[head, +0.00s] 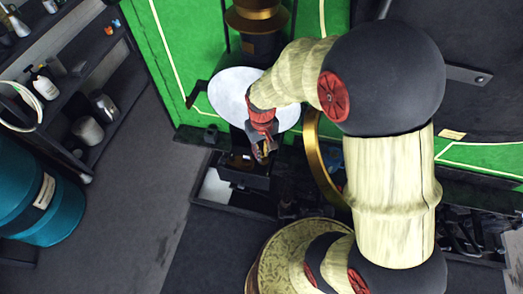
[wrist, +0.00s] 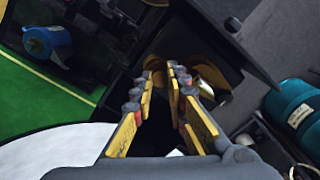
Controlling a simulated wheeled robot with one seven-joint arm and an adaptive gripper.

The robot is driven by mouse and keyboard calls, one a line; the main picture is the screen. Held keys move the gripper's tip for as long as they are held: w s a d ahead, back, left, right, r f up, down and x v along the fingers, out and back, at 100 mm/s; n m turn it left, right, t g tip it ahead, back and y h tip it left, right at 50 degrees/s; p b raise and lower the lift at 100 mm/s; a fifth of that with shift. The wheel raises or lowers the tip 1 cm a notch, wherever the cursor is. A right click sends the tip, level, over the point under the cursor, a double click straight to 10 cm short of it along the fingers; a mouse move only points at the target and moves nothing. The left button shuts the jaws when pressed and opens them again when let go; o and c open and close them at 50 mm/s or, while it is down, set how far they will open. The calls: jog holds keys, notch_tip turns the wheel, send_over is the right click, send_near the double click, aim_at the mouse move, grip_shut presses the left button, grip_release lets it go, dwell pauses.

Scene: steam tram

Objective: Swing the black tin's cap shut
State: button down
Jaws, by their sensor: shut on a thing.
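My gripper (head: 263,153) reaches down beside a white disc, over a dark open box-like part. The wrist view shows its yellow-padded fingers (wrist: 173,70) close together at the tips, in front of a dark opening with brass-coloured parts. They are shut on a dark piece, which I take to be the black tin's cap; it is mostly hidden between the fingers. I cannot make out the tin's outline or the cap's angle against the dark surroundings.
The white disc (head: 233,98) lies close to my gripper. A brass ring (head: 316,165) stands to its right. A dark box with a pale inside (head: 214,188) is below. A teal drum (head: 35,205) and shelves (head: 65,85) are at left, with clear floor (head: 140,190) between.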

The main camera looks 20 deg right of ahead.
jog(key=shift+s+d+n+b, duration=0.15)
jog(key=shift+n+b, duration=0.1)
jog(key=shift+n, duration=0.45)
jog(key=shift+s+d+n+b, duration=0.15)
jog(key=shift+n+b, duration=0.1)
jog(key=shift+n, duration=0.45)
jog(key=c, duration=2)
grip_release()
jog(key=shift+c, duration=0.2)
notch_tip(320, 180, up, 12)
